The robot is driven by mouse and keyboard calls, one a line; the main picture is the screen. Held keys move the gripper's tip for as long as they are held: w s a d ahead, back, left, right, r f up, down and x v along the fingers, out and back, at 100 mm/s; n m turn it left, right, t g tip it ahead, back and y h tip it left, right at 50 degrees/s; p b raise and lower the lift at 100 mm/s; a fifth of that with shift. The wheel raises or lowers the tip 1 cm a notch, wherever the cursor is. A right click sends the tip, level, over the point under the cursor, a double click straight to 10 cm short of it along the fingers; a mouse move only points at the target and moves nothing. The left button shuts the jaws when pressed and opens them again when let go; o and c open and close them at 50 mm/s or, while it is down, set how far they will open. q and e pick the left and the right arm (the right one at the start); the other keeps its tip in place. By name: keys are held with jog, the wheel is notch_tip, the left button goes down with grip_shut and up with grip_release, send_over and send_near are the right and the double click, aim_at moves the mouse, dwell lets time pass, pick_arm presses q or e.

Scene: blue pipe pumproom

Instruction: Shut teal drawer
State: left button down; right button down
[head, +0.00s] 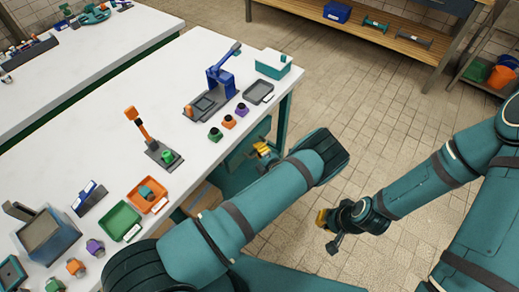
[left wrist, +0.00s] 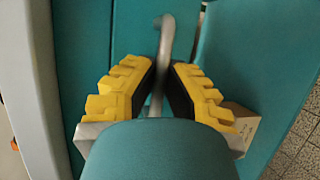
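The teal drawer (head: 240,165) is under the right end of the white-topped bench, partly hidden by my left arm. Its teal front (left wrist: 115,40) fills much of the left wrist view, with a curved grey bar handle (left wrist: 166,38). My left gripper (head: 263,150) is at the drawer front. In the left wrist view, its yellow, dark-padded fingers (left wrist: 162,75) stand on both sides of the handle and close in on it. How far the drawer stands out is unclear. My right gripper (head: 327,230) hangs over the floor, away from the bench; its finger opening is too small to judge.
The white bench top (head: 185,65) carries a blue clamp-like tool (head: 222,78), a teal-and-white box (head: 273,63), a green tray (head: 120,221) and an orange tray (head: 147,196). A brown box (left wrist: 240,122) shows near the drawer. The tiled floor (head: 375,120) to the right is clear.

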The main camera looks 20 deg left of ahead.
pick_arm(q)
jog(key=shift+w+a, duration=0.25)
jog(key=shift+a, duration=0.45)
jog(key=shift+w+a, duration=0.25)
jog(key=shift+a, duration=0.4)
jog(key=c, duration=1)
grip_release()
jog(key=v, duration=1.2)
jog(key=shift+r, duration=0.1)
